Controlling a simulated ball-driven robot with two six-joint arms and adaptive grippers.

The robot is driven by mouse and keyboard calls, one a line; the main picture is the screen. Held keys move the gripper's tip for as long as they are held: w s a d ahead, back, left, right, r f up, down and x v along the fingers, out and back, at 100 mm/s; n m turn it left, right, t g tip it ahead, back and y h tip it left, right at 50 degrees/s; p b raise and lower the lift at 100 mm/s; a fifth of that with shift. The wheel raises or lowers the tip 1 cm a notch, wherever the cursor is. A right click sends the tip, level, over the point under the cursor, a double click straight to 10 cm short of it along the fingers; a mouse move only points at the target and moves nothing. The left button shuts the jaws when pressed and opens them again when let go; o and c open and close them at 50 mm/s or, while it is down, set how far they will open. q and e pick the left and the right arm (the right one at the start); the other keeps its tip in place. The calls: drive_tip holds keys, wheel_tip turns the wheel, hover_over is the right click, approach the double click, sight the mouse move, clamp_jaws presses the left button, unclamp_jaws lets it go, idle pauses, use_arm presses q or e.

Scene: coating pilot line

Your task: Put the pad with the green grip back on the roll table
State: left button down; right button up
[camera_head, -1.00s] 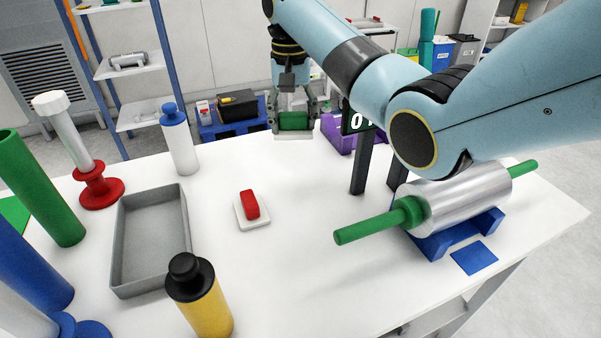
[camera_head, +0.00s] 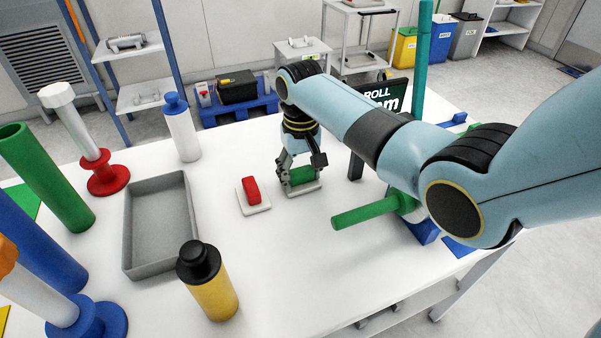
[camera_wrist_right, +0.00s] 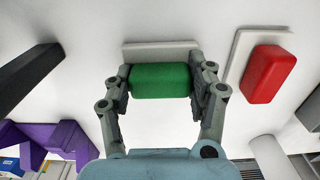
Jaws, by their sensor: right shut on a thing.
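My right gripper (camera_head: 300,180) is shut on the green grip of the pad (camera_head: 303,175). The pad's white base (camera_head: 304,190) is low over the white roll table (camera_head: 290,260), right of the pad with the red grip (camera_head: 252,195); I cannot tell whether it touches the table. In the right wrist view the green grip (camera_wrist_right: 160,81) sits between both fingers (camera_wrist_right: 160,85), with the white base behind it and the red grip (camera_wrist_right: 266,74) to the right. My left gripper is not in view.
A grey tray (camera_head: 128,240) and a yellow bottle with a black cap (camera_head: 212,290) stand left and in front. A white bottle with a blue cap (camera_head: 182,133) stands behind. A green-ended roller (camera_head: 365,213) and a dark post (camera_head: 356,165) are to the right. The front middle of the table is clear.

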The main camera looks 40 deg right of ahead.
sight(300, 171)
drive_tip(key=o, duration=1)
drive_tip(key=shift+f, duration=0.1)
wheel_tip(300, 171, up, 12)
drive_tip(key=shift+r, duration=0.2)
idle(0.3)
